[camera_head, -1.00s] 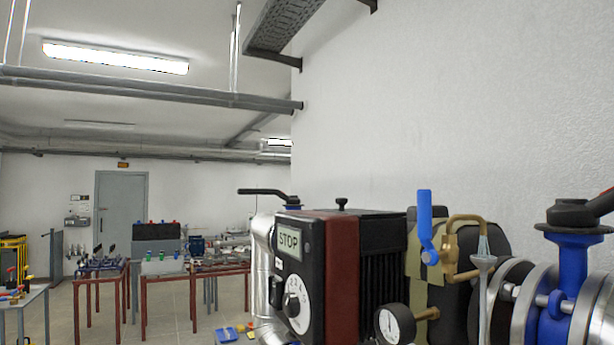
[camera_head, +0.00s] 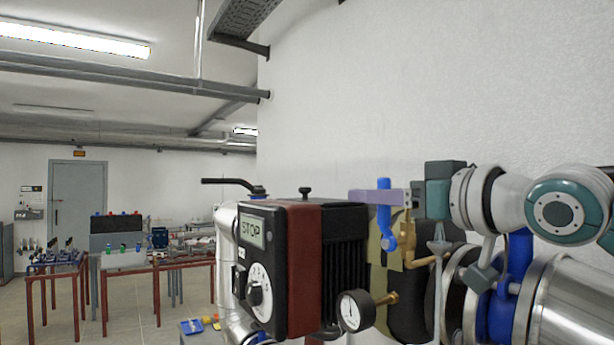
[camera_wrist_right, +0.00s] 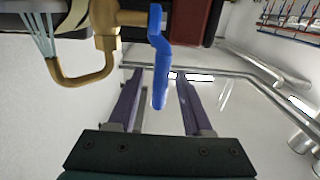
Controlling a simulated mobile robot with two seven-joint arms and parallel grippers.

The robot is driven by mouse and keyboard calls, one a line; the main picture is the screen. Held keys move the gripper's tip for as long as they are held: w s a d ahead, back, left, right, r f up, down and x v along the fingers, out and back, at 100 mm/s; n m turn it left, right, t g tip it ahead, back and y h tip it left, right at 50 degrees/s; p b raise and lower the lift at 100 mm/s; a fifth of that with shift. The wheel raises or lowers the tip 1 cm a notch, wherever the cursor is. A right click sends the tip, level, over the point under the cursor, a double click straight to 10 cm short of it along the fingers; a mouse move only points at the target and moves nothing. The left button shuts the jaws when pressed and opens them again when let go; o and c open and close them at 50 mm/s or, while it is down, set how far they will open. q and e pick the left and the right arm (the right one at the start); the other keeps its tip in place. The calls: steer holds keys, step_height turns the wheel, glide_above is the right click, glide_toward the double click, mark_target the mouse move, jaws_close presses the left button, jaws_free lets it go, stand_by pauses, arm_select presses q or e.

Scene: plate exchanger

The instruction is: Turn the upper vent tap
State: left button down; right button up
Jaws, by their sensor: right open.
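The upper vent tap's blue lever (camera_head: 384,222) stands upright on a brass fitting beside the dark motor housing. It also shows in the wrist view (camera_wrist_right: 161,75), hanging down in that picture from the brass pipe. My right gripper (camera_head: 358,196) comes in from the right, and its purple finger crosses in front of the lever's upper part. In the wrist view, the right gripper (camera_wrist_right: 158,78) is open, with one finger on each side of the lever and gaps visible on both sides. The far finger is mostly hidden in the head view. My left gripper is not in view.
A black and red control box (camera_head: 290,265) with a STOP label stands left of the tap. A pressure gauge (camera_head: 354,311) sits below it. A curved brass pipe (camera_wrist_right: 82,85) lies close beside the lever. Large silver piping (camera_head: 575,295) fills the lower right. Tables stand far back.

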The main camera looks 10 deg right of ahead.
steer(key=shift+p+x, duration=0.35)
steer(key=shift+x, duration=0.8)
jaws_close()
stand_by(0.7)
